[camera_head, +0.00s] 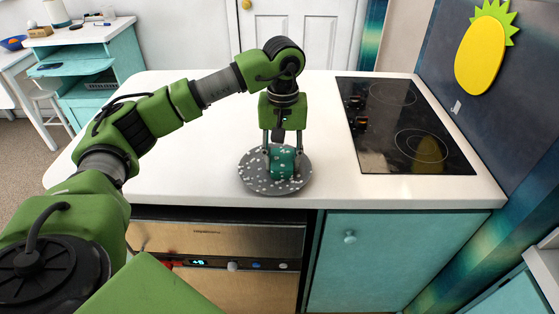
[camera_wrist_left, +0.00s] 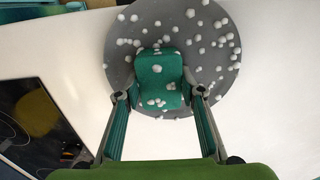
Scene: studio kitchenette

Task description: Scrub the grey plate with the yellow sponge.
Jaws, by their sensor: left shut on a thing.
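The grey plate (camera_head: 252,180) lies flat on the white counter, near its front edge. White blobs like foam are scattered on it; it also shows in the left wrist view (camera_wrist_left: 215,75). My left gripper (camera_head: 282,160) points down over the plate, shut on a sponge (camera_head: 283,165). The sponge looks teal-green, not yellow, with white blobs on it. In the left wrist view, the sponge (camera_wrist_left: 158,75) sits between the two fingers, over the plate. It seems to touch the plate, but its underside is hidden. My right gripper is not in view.
A black cooktop (camera_head: 405,125) is set into the counter to the right of the plate. The white counter (camera_head: 185,170) is clear around the plate. An oven (camera_head: 220,245) and a teal cupboard (camera_head: 370,260) are below its front edge.

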